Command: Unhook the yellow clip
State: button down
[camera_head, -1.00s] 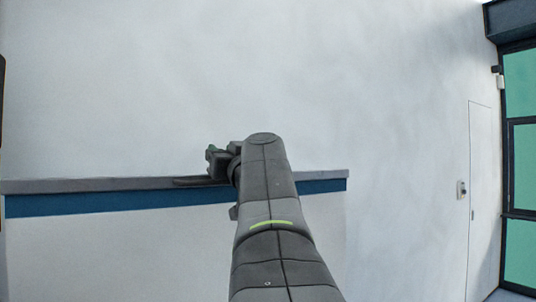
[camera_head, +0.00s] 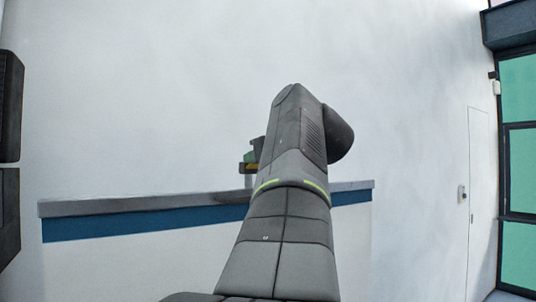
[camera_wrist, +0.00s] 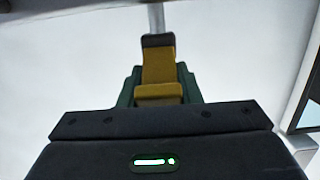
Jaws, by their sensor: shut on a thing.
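The yellow clip (camera_wrist: 158,68) is in the middle of the wrist view, with a dark top end. My gripper (camera_wrist: 157,88) is shut on it, with green parts showing on both sides of the clip. A pale grey rod (camera_wrist: 156,18) runs up from the clip's dark end; I cannot tell whether the clip is hooked on it. In the head view, a small bit of the yellow clip (camera_head: 249,167) shows left of my arm, above the ledge. My arm hides most of the gripper there.
A grey-topped ledge with a blue band (camera_head: 140,216) crosses behind my arm. A dark box-like thing (camera_head: 10,105) stands at the left edge. A door (camera_head: 480,170) and green-tinted windows (camera_head: 520,165) are at the right. The white wall above is bare.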

jog(key=shift+w+a+r+g+h, duration=0.1)
jog(key=shift+w+r+g+h, duration=0.1)
jog(key=shift+g+h, duration=0.3)
jog(key=shift+w+a+r+g+h, duration=0.1)
jog(key=shift+r+g+h, duration=0.15)
jog(key=shift+g, duration=0.45)
jog(key=c, duration=1)
grip_release()
jog(key=shift+c, duration=0.2)
jog(key=v, duration=1.3)
jog(key=shift+s+r, duration=0.2)
jog(key=shift+r, duration=0.15)
jog(key=shift+d, duration=0.1)
